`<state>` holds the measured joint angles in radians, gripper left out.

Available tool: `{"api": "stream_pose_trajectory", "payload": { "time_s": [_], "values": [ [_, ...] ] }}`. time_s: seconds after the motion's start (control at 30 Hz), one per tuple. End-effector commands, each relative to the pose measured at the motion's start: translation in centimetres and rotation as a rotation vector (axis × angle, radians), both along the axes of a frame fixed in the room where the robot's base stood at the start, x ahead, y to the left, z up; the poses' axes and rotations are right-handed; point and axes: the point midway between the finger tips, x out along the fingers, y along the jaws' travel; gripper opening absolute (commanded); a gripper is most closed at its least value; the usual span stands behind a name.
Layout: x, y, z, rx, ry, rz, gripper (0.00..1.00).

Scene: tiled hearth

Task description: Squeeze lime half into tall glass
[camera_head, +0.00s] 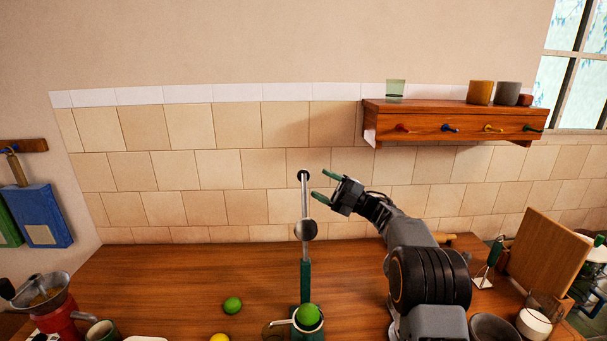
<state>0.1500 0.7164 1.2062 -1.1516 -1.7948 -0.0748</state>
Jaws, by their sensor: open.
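My gripper (326,187), with green fingertips, is open and empty, in front of the tiled wall. It points left, just right of the black knob (303,175) of an upright lever. The lever's metal rod (305,203) carries a dark round piece (306,230) and runs down to a green stand (305,278) on the counter. A round green fruit (309,317), probably the lime half, sits in a cup at the stand's foot. Its cut face is not visible. Another green fruit (232,305) lies left of it. I cannot make out a tall glass on the counter; a pale green glass (396,89) stands on the shelf.
The wooden shelf (450,115) at upper right holds several cups and has coloured pegs. A red grinder (62,322) and mug (103,331) stand at lower left. A yellow fruit (219,338) is at the front edge. Boards (548,255) and bowls (492,328) crowd the right. The counter's left middle (170,275) is clear.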

Motion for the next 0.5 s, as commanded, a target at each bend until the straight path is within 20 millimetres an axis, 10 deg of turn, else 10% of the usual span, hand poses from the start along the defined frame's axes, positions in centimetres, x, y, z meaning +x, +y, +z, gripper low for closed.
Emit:
{"api": "stream_pose_trajectory", "payload": {
  "time_s": [0.5],
  "values": [
    [0.3,5.4,2.9,0.000,-0.001,0.003,0.59]
  ]
}}
